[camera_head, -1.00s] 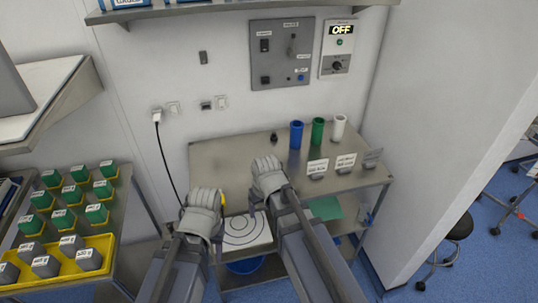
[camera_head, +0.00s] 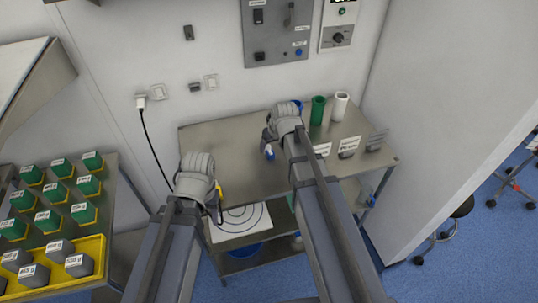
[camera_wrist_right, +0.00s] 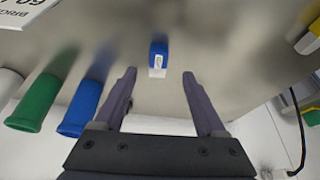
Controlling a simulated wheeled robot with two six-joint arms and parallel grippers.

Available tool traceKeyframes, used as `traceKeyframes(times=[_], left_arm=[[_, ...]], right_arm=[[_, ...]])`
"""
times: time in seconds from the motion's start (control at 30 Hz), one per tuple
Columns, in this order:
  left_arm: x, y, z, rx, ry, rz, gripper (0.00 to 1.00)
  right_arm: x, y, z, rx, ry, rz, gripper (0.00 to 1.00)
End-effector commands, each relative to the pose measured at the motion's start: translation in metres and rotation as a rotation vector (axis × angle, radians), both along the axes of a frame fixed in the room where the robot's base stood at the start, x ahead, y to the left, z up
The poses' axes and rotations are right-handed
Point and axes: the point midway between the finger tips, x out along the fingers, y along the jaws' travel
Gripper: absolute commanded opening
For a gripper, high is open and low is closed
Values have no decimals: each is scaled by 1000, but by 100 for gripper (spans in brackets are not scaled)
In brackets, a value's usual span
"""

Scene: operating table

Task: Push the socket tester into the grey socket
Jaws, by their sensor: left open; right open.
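A small blue piece with a white label, which I take to be the socket tester, stands on the steel table in the right wrist view (camera_wrist_right: 158,52). In the head view its blue part (camera_head: 269,154) shows just below my right gripper (camera_head: 268,143). My right gripper is open, and in the wrist view its two fingers (camera_wrist_right: 160,78) are spread to either side of the piece, with no contact visible. My left gripper (camera_head: 216,206) is open and empty at the table's front left. The grey socket (camera_head: 195,87) is on the wall, beside a white one.
A plugged-in black cable (camera_head: 148,130) hangs from the wall at left. Green (camera_head: 318,110) and white (camera_head: 340,106) cups and label cards stand at the table's right. A blue cup (camera_wrist_right: 82,108) is close to my right gripper. The table's left half is clear.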

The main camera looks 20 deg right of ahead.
Motion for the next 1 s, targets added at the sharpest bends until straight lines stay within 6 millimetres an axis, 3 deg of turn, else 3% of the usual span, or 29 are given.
traceKeyframes(times=[0.27, 0.67, 0.93, 1.0], left_arm=[[0, 0, -9, 0, 0, 0, 50], [0, 0, -50, 0, 0, 0, 50], [0, 0, -49, 0, 0, 0, 50], [0, 0, -49, 0, 0, 0, 50]], right_arm=[[5, 0, -9, 0, 1, 0, 73], [29, 1, -50, 0, 1, 0, 73], [30, 1, -49, 0, 1, 0, 73], [30, 1, -49, 0, 1, 0, 67]])
